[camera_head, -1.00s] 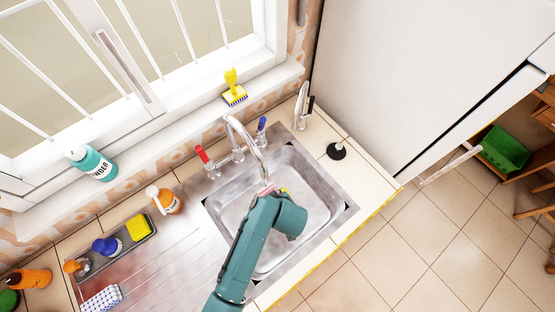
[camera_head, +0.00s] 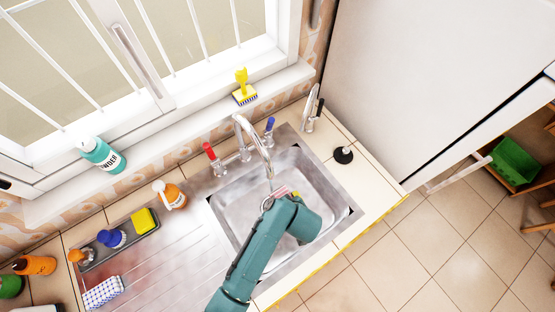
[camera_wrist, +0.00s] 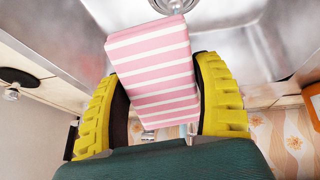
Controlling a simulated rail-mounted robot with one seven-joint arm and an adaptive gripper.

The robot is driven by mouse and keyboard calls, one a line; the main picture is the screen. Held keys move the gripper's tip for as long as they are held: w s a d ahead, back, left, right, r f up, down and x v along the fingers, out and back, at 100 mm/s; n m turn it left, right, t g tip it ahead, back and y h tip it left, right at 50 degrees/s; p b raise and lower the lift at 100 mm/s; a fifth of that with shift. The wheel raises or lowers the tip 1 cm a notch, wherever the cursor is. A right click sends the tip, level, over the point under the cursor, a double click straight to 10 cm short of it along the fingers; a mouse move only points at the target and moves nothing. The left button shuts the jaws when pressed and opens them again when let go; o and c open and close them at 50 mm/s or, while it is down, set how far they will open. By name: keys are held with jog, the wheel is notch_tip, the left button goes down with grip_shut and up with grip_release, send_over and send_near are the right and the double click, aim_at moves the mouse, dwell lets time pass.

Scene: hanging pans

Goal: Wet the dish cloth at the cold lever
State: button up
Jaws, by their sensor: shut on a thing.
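The pink-and-white striped dish cloth (camera_wrist: 155,75) is a folded block between the yellow fingers of my gripper (camera_wrist: 160,80), which is shut on it. In the head view a small part of the cloth (camera_head: 281,190) shows over the sink, just below and right of the spout tip. My arm hides most of the gripper there. The curved tap spout (camera_head: 257,138) reaches over the basin. The blue cold lever (camera_head: 269,126) stands right of the spout and the red lever (camera_head: 208,152) left of it. I cannot tell whether water runs.
The metal sink (camera_head: 325,188) has free room right of my arm. A second small tap (camera_head: 312,105) and a black plunger (camera_head: 343,155) stand at right. An orange bottle (camera_head: 171,196) and a tray with a yellow sponge (camera_head: 144,221) are at left.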

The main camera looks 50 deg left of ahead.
jog(key=shift+w+d, duration=0.35)
jog(key=shift+d, duration=0.45)
jog(key=shift+w+d, duration=0.3)
jog(key=shift+d, duration=0.5)
jog(key=shift+w+d, duration=0.35)
jog(key=shift+d, duration=0.45)
jog(key=w+d+r+p, duration=0.1)
jog(key=d+r+p, duration=0.2)
jog(key=d+r, duration=0.1)
jog(key=shift+w+d, duration=0.3)
jog(key=shift+w, duration=0.1)
dwell(0.5)
